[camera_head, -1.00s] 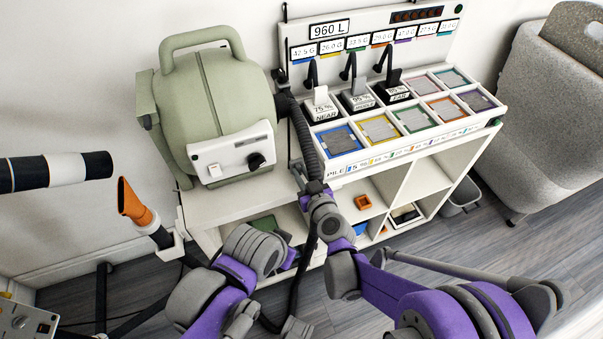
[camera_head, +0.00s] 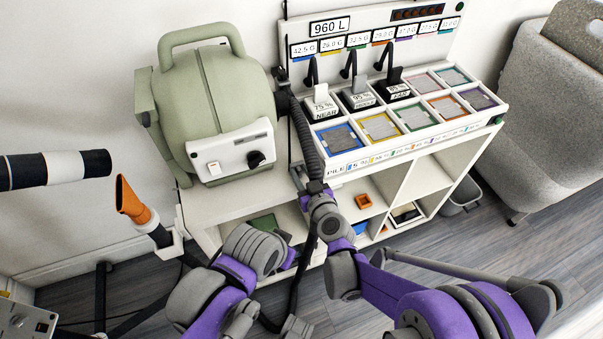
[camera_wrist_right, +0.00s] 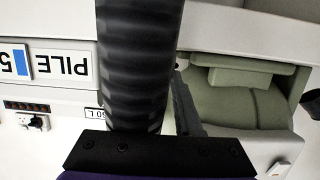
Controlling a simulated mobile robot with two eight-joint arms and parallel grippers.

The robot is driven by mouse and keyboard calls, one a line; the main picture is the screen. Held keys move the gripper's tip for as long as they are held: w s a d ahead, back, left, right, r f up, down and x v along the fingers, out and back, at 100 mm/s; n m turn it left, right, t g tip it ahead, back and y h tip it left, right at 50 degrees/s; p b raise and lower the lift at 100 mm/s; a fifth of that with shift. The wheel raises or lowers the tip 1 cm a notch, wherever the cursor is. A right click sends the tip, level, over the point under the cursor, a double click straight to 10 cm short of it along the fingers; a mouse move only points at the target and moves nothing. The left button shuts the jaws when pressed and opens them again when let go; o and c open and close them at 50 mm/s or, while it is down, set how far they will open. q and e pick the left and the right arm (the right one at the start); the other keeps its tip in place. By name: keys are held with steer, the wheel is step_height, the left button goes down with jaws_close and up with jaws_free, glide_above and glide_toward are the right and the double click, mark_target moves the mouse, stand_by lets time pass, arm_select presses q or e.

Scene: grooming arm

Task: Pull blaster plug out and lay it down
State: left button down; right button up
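In the right wrist view, which shows the panel lettering upside down, a small plug (camera_wrist_right: 32,121) sits at a white socket at the left edge; it is too small to see well. The blaster seems to be the green machine (camera_head: 222,85) on the shelf unit, with a ribbed black hose (camera_head: 304,135). My right gripper (camera_head: 315,186) is at the hose's lower end, far from the plug. In the right wrist view the hose (camera_wrist_right: 133,60) fills the space ahead of the gripper. Its fingertips do not show clearly. My left arm is low in the middle; its gripper is hidden.
A white shelf unit (camera_head: 425,183) carries the panel and a tray of coloured squares (camera_head: 380,127). An orange nozzle (camera_head: 132,200) stands at the left. A grey seat (camera_head: 555,105) is at the right. A bin (camera_head: 463,196) stands beside the shelves.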

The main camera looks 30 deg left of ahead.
steer(key=shift+o, duration=1.2)
steer(key=v, duration=1.1)
steer(key=shift+a, duration=0.1)
steer(key=s+d+r+m+g+h+p, duration=0.1)
steer(key=s+d+r+m+h+p, duration=0.2)
steer(key=d, duration=0.8)
steer(key=s+d+r+m+g+h+p, duration=0.2)
steer(key=s+d+r+m+h+p, duration=0.1)
steer(key=d, duration=0.9)
steer(key=s+d+r+m+g+h+p, duration=0.1)
steer(key=s+d+r+m+h+p, duration=0.2)
steer(key=d, duration=0.9)
steer(key=s+m+h+p, duration=0.1)
steer(key=s+h, duration=0.1)
steer(key=s, duration=0.1)
steer(key=shift+r, duration=0.35)
steer(key=shift+a, duration=0.1)
